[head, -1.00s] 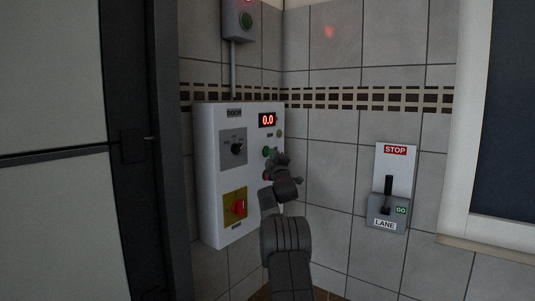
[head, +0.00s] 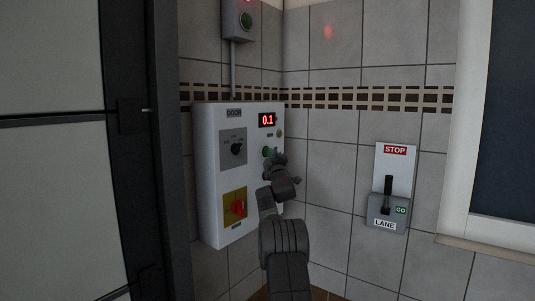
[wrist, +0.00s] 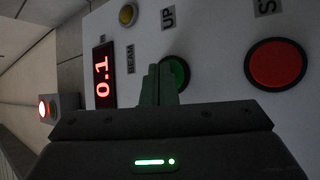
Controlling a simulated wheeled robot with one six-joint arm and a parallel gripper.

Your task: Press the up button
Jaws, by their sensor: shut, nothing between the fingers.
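The white control panel (head: 211,165) marked DOOR is on the tiled wall. Its green up button (head: 266,151) is partly hidden by my gripper (head: 272,157). In the wrist view the green button (wrist: 181,73) sits beside the UP label (wrist: 168,17). My gripper (wrist: 158,72) is shut and empty, with its fingertips over the button and apparently touching it. The red display (head: 267,120) reads 0.1.
A red button (wrist: 276,64) is close beside the green one. A selector knob (head: 237,149) and a red rotary switch (head: 238,208) are left on the panel. A lane lever box (head: 387,215) is at right. The panelled door (head: 55,200) is at far left.

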